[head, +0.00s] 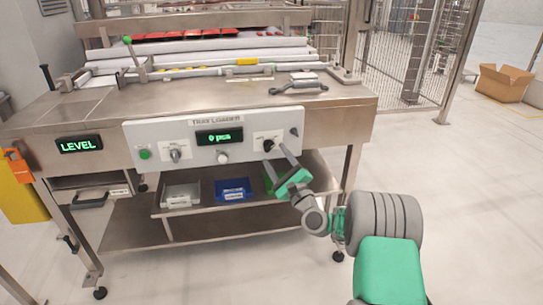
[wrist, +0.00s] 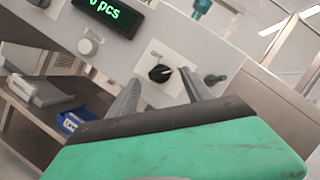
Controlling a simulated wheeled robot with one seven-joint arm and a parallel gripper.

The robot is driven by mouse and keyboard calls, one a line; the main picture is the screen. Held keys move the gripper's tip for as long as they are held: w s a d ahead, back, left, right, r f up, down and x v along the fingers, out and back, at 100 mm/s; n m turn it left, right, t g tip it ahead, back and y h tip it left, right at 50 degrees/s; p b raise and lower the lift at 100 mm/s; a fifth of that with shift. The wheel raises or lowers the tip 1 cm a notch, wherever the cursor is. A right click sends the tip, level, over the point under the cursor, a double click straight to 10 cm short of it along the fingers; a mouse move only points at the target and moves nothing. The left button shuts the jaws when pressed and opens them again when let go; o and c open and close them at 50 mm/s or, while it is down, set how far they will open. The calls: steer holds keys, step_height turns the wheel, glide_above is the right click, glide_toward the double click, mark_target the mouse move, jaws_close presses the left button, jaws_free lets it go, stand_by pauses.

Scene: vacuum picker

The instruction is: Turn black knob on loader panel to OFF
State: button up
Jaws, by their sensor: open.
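The tray loader panel (head: 195,135) is a light grey plate on the front of a steel table. The black knob (head: 268,146) sits on a white label plate at the panel's right side. In the wrist view the black knob (wrist: 160,73) has a pale pointer mark toward the upper right; its label text is too small to read. My gripper (head: 276,156) is open, its fingers pointing at the panel close to the knob. In the wrist view my gripper (wrist: 160,85) has one finger on each side of the knob's picture position; contact cannot be told.
A display (head: 219,136) reads "0 pcs", with a white knob (head: 222,157) below. A grey switch (head: 175,153) and green button (head: 144,154) are further left. A dark peg (wrist: 215,79) sticks out right of the black knob. A blue bin (head: 233,190) stands on the shelf below.

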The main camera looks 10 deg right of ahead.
mark_target(270, 149)
steer(key=x, duration=0.3)
steer(key=shift+w+a+r, duration=0.1)
steer(key=shift+w, duration=0.25)
jaws_close()
